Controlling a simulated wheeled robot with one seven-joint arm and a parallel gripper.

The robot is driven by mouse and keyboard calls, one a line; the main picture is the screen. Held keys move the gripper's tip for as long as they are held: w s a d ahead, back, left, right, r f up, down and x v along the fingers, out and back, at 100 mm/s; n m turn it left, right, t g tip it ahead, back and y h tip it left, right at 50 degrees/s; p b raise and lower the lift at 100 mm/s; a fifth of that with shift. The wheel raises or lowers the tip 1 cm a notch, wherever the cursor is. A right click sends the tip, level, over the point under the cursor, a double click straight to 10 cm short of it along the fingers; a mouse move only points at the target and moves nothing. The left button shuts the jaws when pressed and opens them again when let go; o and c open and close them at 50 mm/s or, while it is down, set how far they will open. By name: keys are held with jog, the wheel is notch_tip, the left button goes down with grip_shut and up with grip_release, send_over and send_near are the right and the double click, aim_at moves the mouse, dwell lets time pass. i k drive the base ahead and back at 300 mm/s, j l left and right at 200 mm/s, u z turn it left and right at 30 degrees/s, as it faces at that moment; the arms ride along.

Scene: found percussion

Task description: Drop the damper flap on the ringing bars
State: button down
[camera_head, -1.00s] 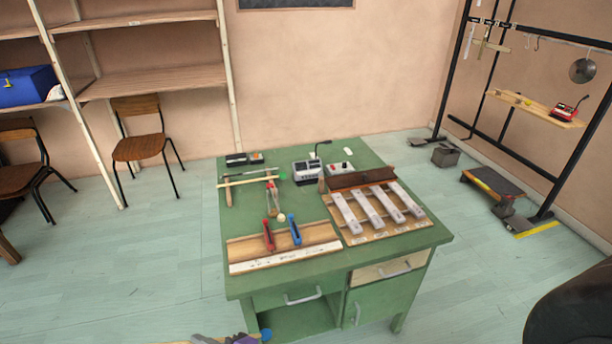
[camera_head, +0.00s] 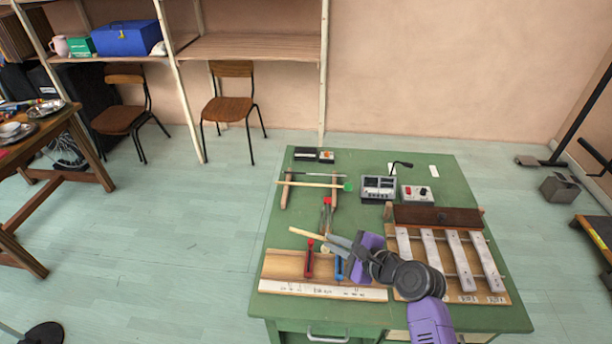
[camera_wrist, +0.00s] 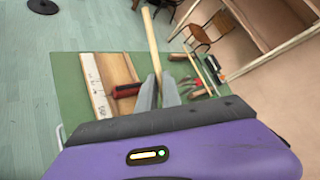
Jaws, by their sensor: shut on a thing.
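The damper flap (camera_head: 438,217) is a dark brown board, raised along the back of the ringing bars. The ringing bars (camera_head: 432,250) are several pale metal bars on a wooden base (camera_head: 481,298) at the table's right; my arm covers its front left corner. My gripper (camera_head: 333,240) is left of the bars, over the middle of the table. It is shut on a pale wooden stick (camera_head: 307,234), apart from the flap. In the wrist view, the stick (camera_wrist: 149,38) sticks out beyond my fingertips (camera_wrist: 158,90). Its other end is hidden.
A wooden board (camera_head: 285,265) with red (camera_head: 310,260) and blue (camera_head: 339,267) pieces lies at front left of the green table (camera_head: 264,302). Grey boxes (camera_head: 379,189) with a bent black stalk stand behind the bars.

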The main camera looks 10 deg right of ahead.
aim_at(404, 215)
jog(key=i, duration=1)
